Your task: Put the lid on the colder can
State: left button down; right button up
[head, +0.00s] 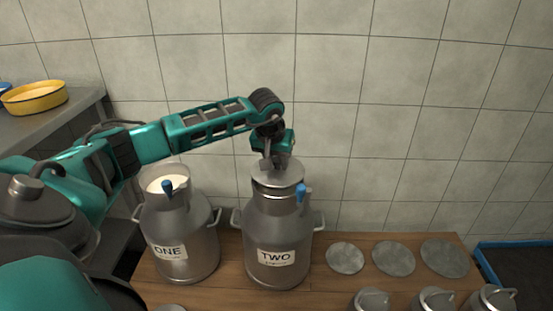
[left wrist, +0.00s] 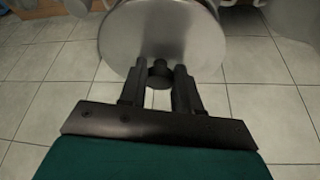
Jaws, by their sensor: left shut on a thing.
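Milk can ONE (head: 182,240) stands upright on the wooden table, its mouth open and white milk showing inside. Milk can TWO (head: 276,232) stands upright to its right. Each can has a blue-topped thermometer near its neck, but I cannot read either. My left gripper (head: 277,163) is above can TWO, shut on the knob of a round metal lid (head: 277,178). The lid is at can TWO's mouth; I cannot tell whether it touches the rim. In the left wrist view the fingers are on both sides of the lid's knob (left wrist: 160,73). My right gripper is not in view.
Several flat grey discs (head: 345,258) lie on the wooden table (head: 328,285) right of can TWO. Small metal vessels (head: 433,300) stand at the front right. A blue-edged dark container (head: 515,262) is at the far right. A yellow bowl (head: 34,98) sits on the left counter. A tiled wall is behind.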

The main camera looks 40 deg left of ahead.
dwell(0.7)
pick_arm(q)
jog(key=c, duration=0.7)
grip_release()
jog(key=shift+o, duration=0.2)
jog(key=o, duration=0.4)
jog(key=shift+o, duration=0.2)
jog(key=shift+r+p, duration=3.05)
jog(key=shift+r, duration=0.45)
